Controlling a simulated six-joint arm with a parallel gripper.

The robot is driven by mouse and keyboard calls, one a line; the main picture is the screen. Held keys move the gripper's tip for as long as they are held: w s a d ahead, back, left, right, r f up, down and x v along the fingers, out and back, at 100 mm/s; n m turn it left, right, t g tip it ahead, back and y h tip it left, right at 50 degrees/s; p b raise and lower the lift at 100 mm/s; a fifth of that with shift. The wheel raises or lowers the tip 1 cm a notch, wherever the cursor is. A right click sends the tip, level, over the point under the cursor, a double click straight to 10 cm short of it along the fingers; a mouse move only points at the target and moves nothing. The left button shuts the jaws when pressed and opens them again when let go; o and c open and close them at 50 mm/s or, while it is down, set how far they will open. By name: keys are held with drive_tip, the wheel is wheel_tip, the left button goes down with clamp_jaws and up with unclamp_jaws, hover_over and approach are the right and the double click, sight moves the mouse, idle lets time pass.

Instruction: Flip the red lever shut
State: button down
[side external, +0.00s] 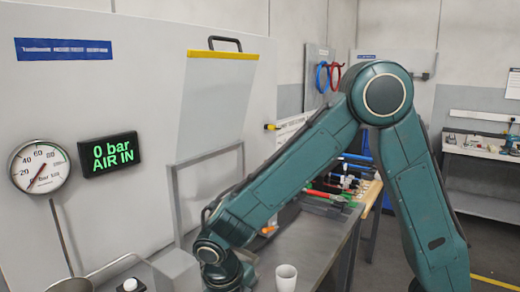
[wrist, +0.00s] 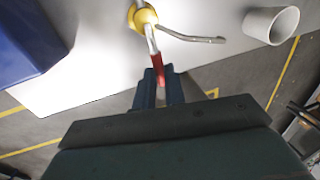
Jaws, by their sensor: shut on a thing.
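The red lever (wrist: 158,69) shows in the wrist view as a metal bar with a red grip at its end. The bar runs from a yellow valve body (wrist: 143,18) at the top, down toward me. My gripper (wrist: 160,82) is shut on the red grip, with a dark finger on each side of it. A bent grey metal rod (wrist: 192,38) leaves the valve to the right.
A white cup (side external: 285,278) stands on the bench, right of my wrist; it also shows in the wrist view (wrist: 271,24). A dial gauge (side external: 38,166) and a display (side external: 110,150) reading "0 bar AIR IN" are on the panel. A blue block (wrist: 28,40) is at left.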

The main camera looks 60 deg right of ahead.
drive_tip(key=shift+d, duration=0.1)
idle(0.4)
drive_tip(key=c, duration=1.5)
unclamp_jaws()
drive_tip(key=shift+o, duration=0.2)
drive_tip(key=shift+r, duration=0.1)
wheel_tip(320, 180, up, 13)
drive_tip(key=a, duration=0.2)
drive_tip(key=shift+a+r, duration=0.2)
drive_tip(key=shift+a, duration=0.15)
